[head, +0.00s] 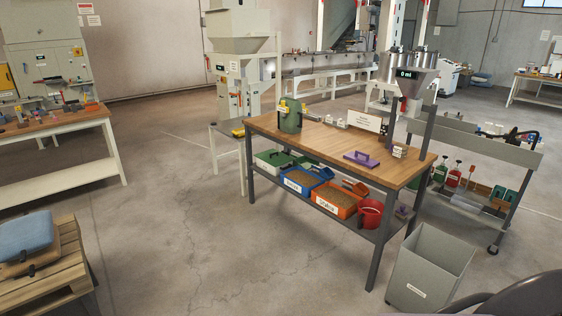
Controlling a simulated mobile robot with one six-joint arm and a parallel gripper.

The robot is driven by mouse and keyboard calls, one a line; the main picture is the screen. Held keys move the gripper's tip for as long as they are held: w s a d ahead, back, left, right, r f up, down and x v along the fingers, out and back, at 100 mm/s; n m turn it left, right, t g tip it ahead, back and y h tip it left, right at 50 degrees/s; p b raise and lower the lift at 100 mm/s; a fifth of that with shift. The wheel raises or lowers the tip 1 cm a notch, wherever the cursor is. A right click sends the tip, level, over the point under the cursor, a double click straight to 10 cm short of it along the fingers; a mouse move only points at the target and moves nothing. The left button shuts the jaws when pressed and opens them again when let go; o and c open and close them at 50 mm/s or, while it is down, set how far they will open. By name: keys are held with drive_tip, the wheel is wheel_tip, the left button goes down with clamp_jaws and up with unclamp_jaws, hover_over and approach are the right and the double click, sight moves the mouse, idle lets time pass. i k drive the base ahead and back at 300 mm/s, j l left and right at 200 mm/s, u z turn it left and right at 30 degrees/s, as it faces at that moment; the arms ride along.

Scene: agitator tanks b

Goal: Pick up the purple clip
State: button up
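I cannot make out a purple clip for certain. A flat purple object (361,158) with a raised part like a handle lies on the wooden workbench top (310,142), right of its middle. My gripper is not in view.
A grey bin (430,266) stands on the floor at the bench's right front. A green container (289,118) stands on the bench. A pallet (60,268) is at left. The floor before the bench is clear.

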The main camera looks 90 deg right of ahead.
sight(361, 158)
drive_tip(key=z, duration=3.65)
drive_tip(key=u, duration=3.8)
drive_tip(key=z, duration=3.85)
